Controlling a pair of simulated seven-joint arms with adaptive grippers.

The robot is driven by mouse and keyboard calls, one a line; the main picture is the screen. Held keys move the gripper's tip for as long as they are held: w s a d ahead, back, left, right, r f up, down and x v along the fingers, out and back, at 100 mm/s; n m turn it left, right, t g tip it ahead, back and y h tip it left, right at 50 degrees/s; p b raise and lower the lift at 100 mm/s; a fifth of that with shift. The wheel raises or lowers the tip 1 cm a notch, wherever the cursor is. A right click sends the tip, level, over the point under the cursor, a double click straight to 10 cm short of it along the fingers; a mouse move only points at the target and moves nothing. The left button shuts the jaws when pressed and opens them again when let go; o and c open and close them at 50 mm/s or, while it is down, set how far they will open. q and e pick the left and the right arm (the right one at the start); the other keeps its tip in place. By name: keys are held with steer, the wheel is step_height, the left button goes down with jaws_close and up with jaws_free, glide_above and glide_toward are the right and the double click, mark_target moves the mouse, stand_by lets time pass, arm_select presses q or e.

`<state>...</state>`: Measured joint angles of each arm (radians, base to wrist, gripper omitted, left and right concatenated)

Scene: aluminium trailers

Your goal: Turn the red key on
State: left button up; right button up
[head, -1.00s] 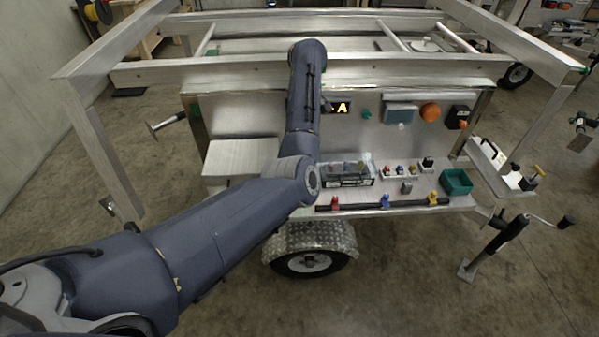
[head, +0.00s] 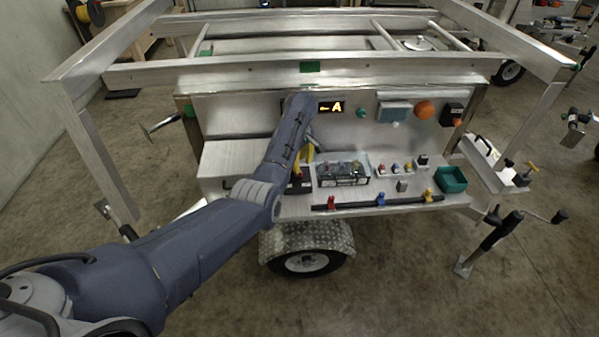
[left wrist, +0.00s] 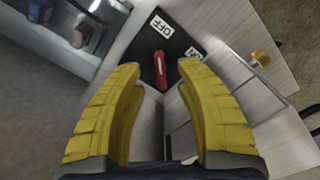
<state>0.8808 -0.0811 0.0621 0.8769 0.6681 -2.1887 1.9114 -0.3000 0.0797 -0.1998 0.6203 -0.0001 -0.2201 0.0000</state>
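The red key (left wrist: 160,70) shows in the left wrist view as a narrow upright bar on a black plate (left wrist: 145,45). Its upper end lies below the white OFF label (left wrist: 162,27); a second label (left wrist: 193,52) is partly covered by a finger. My left gripper (left wrist: 159,67) is open, its yellow fingers on either side of the key in the picture, with gaps to both. I cannot tell how far above it they are. In the head view the left gripper (head: 304,157) is mostly behind my arm, over the black plate (head: 300,187). My right gripper is out of view.
The trailer's shelf holds a clear-covered box (head: 343,173), small coloured switches (head: 394,168) and a green bin (head: 451,180). A lit sign (head: 331,107) is on the back panel.

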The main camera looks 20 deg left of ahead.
arm_select(q)
steer(key=shift+f, duration=2.4)
steer(key=shift+c, duration=0.2)
jaws_close()
